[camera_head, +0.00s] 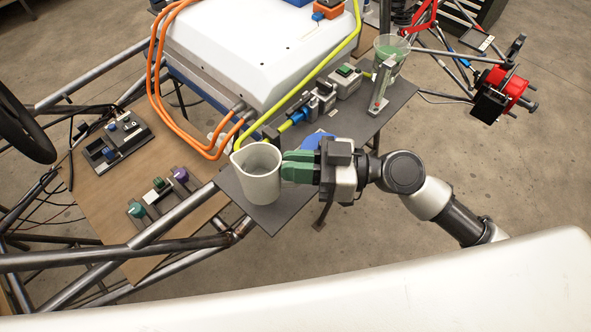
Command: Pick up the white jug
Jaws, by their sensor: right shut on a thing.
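The white jug (259,184) is upright at the left part of the dark grey shelf (285,210), its open top and spout facing up. My right gripper (290,167) reaches in from the right, and its green fingers are shut on the jug's right side. The fingers hide that side, so its handle does not show. I cannot tell whether the jug's base touches the shelf or hangs just above it. My left gripper is not in view.
A clear cup with green content (392,50) stands at the shelf's far right. Connectors with a yellow-green cable (318,72) lie behind my gripper. A white battery case (262,45) with orange cables is at the back. Steel tubes (175,214) and a wooden board (115,215) are left.

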